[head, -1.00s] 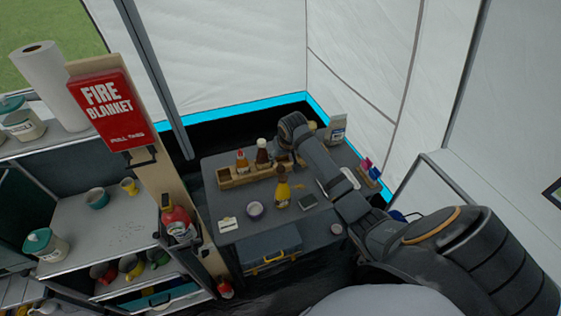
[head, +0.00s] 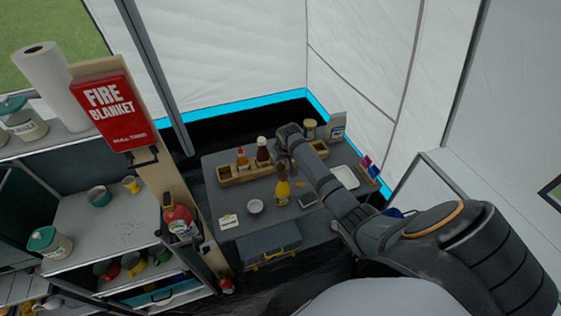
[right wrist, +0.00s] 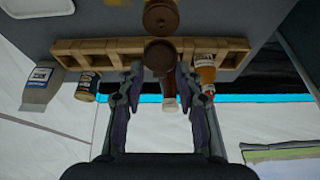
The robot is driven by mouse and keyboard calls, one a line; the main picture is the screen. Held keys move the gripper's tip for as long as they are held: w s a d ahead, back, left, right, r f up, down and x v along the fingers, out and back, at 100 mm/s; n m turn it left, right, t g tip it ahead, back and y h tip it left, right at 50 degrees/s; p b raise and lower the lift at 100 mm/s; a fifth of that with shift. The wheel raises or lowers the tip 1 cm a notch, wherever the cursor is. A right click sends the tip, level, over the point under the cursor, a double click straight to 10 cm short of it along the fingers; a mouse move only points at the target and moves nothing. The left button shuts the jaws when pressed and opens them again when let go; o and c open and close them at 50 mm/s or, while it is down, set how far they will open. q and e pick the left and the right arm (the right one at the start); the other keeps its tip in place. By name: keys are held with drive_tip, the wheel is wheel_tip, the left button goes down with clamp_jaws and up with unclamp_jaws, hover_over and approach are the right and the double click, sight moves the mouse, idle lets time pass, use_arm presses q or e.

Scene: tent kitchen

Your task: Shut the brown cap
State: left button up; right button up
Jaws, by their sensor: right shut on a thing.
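In the right wrist view the bottle (right wrist: 161,17) is at the top edge. The round brown cap (right wrist: 160,53) shows below it, between my fingertips. My right gripper (right wrist: 162,68) is shut on the brown cap, one finger on each side. In the head view my right gripper (head: 282,160) reaches down just behind the bottle's top, and the arm hides part of the contact. Whether the cap lies flush on the bottle cannot be told. My left gripper is not in view.
A wooden rack (head: 237,175) with an orange bottle (head: 242,158) and a brown bottle (head: 263,152) stands close behind. A small bowl (head: 255,206), a dark flat box (head: 308,200) and a white tray (head: 345,177) lie around. The front of the table has some free room.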

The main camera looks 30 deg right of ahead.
drive_tip(key=shift+c, duration=0.9)
